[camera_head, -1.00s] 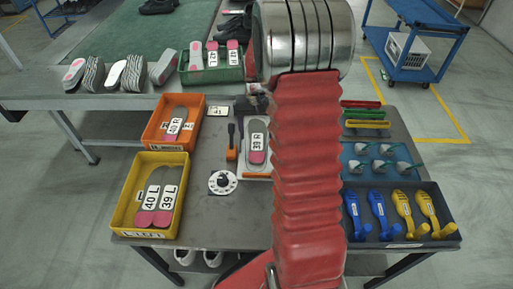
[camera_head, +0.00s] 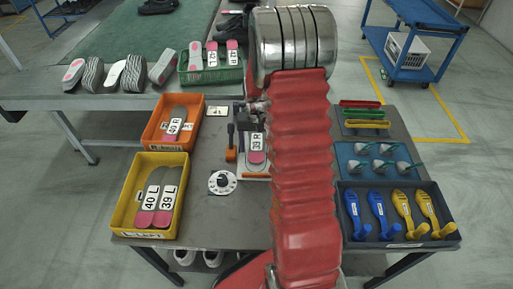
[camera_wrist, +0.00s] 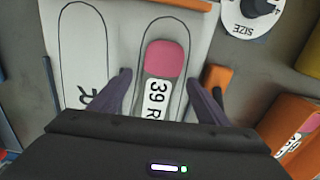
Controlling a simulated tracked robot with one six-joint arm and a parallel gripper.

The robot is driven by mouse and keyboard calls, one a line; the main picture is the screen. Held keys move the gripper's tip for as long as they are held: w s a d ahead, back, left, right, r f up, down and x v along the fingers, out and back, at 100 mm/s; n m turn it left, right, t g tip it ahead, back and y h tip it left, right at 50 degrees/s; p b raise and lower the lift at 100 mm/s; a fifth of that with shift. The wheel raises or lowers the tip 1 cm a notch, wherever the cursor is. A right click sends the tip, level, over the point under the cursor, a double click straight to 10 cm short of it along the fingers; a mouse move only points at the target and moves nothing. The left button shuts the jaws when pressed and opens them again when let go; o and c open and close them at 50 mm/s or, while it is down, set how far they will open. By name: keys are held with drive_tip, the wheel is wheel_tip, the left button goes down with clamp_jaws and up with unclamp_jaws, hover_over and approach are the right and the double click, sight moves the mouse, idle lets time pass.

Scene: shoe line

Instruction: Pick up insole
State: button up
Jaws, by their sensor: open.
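The insole (camera_wrist: 163,58), grey with a pink heel and a "39 R" label, lies on a pale board (camera_wrist: 115,35) with foot outlines. It sits inside one outline; the outline beside it is empty. In the head view the insole (camera_head: 256,157) is partly covered by my arm. My gripper (camera_wrist: 160,78) is open above the board, with one dark finger on each side of the insole. Nothing is held. Whether the fingertips touch the board cannot be told. In the head view the fingers are mostly hidden.
A yellow bin (camera_head: 121,205) and an orange bin (camera_head: 149,130) hold insoles on the left. A size dial (camera_head: 222,182) lies near the board. A dark tray (camera_head: 449,228) of blue and yellow tools is at right. An orange block (camera_wrist: 216,77) stands close to the right finger.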

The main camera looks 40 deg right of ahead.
drive_tip(key=shift+f, duration=0.35)
drive_tip(key=shift+c, duration=0.4)
drive_tip(key=c, duration=1.1)
